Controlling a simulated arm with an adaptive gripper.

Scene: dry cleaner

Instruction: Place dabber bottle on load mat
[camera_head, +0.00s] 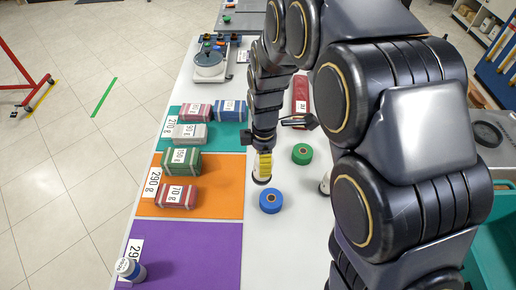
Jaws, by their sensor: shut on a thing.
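My gripper (263,150) points down over the white table, right of the mats, and is shut on a small yellow-and-white bottle (263,167). The held bottle is upright; I cannot tell whether its base touches the table. I cannot tell from labels which bottle is the dabber bottle. An orange mat (225,185) and a teal mat (232,138) lie beyond the purple one, each with a weight card. Which one is the load mat is not readable.
Several labelled bundles, such as the green one (181,161) and the red one (177,196), lie on the teal and orange mats. A blue roll (271,200) and a green roll (302,153) sit near my gripper. A scale with a pot (209,65) stands farther back. Most of the purple mat is bare.

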